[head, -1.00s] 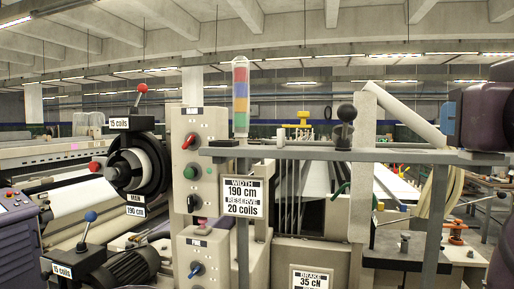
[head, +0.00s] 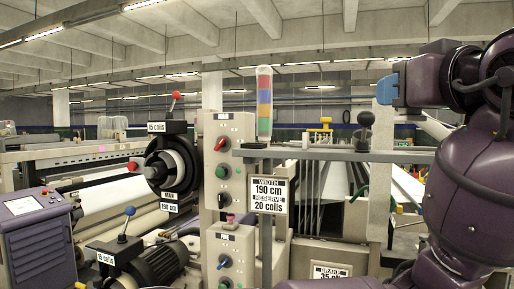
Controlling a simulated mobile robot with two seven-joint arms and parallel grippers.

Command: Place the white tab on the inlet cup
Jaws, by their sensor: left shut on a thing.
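My left gripper barely shows. A small orange piece at the bottom left edge may be part of it, but I cannot be sure. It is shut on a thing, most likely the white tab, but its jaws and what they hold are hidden. I cannot make out the inlet cup for certain. A small upright white piece (head: 305,141) stands by the grey rail (head: 345,154) in the middle; I cannot tell what it is. My purple arm fills the right side, and its gripper cannot be seen.
A control box with knobs (head: 229,165) and a striped signal lamp (head: 264,100) stand at centre. Left are a black reel (head: 172,165), a motor (head: 150,262) and a purple console (head: 38,235). A width sign (head: 268,194) hangs below the rail.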

